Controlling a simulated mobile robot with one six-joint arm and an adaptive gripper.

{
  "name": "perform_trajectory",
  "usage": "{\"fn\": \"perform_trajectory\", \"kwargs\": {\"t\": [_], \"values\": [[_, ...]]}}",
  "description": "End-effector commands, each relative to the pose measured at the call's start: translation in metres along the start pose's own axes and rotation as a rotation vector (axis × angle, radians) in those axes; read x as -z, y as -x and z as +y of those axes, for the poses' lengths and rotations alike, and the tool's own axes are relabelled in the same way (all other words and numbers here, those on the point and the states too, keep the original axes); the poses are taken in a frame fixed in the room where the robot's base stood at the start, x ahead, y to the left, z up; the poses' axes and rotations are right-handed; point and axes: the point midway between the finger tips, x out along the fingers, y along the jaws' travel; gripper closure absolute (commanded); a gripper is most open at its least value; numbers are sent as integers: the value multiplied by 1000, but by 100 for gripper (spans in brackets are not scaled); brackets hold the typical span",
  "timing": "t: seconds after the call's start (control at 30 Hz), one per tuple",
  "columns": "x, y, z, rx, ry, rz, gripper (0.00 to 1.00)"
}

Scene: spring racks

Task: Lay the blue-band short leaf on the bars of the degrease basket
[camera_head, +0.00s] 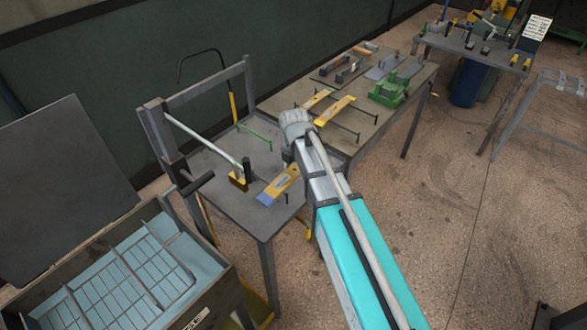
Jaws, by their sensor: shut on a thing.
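The blue-band short leaf (281,182) is a yellow strip with a blue end toward the lower left. It shows tilted over the grey stand, and its upper right end meets my gripper (291,166). My gripper is shut on that end, with its fingers mostly hidden by my wrist and arm. I cannot tell how high the leaf is above the stand top. The degrease basket (150,262) is a grey wire grid in the tank at the lower left, over pale blue liquid. No leaf shows on its visible bars.
The tank (204,289) has its dark lid (62,185) raised. A grey stand (225,165) with upright posts and a hanging tool is between tank and bench. Other yellow leaves (335,111) lie on the bench rack beside a green device (392,91).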

Motion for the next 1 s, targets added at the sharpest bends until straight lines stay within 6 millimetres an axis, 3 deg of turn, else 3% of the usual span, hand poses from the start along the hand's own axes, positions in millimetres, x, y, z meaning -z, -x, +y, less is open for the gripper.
{"fn": "perform_trajectory", "kwargs": {"t": [0.5, 1.0], "values": [[0, -18, 0, 0, 0, 0, 90], [0, -17, 0, 0, 0, 0, 90]]}}
